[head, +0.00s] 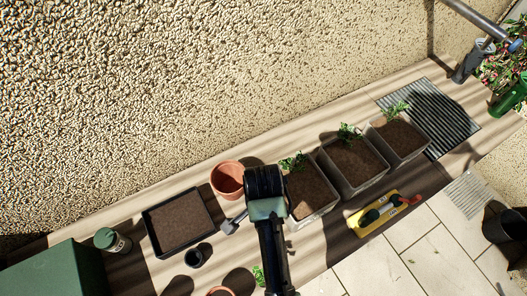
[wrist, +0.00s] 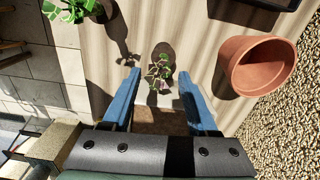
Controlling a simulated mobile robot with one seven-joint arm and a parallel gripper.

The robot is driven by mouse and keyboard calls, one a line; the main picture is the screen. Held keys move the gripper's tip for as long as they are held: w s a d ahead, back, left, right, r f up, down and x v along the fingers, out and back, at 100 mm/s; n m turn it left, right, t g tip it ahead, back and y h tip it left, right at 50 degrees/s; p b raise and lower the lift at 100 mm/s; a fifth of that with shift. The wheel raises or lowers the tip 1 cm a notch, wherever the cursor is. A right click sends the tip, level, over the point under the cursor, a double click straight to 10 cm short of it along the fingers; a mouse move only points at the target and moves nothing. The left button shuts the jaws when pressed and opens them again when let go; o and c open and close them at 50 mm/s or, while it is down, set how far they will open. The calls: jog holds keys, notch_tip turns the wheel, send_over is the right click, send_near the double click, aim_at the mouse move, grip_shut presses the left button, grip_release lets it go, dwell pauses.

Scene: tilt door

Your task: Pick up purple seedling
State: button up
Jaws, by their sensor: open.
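A small seedling (wrist: 160,70) with green leaves and a faint pinkish tint shows in the wrist view, between and just beyond the two blue fingertips. In the head view, a leafy seedling (head: 293,162) stands at the back edge of the nearest soil-filled planter (head: 312,192); it looks like the same plant. My gripper (wrist: 158,80) is open and empty, with its fingers on either side of the seedling's lower part. I cannot tell whether the fingers touch the plant.
A terracotta pot (head: 227,178) stands close to my gripper; it also shows in the wrist view (wrist: 257,65). A soil tray (head: 180,222) is to the left. More planters (head: 355,163) with seedlings stand to the right. A yellow tray (head: 375,215) lies near the front edge.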

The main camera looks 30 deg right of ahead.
jog(key=shift+w+d+f+p, duration=0.2)
jog(key=shift+f+p, duration=0.1)
jog(key=shift+f, duration=0.95)
jog(key=shift+w+d+f+p, duration=0.15)
jog(key=shift+f+p, duration=0.15)
jog(key=shift+f, duration=0.9)
jog(key=shift+a, duration=0.1)
grip_shut()
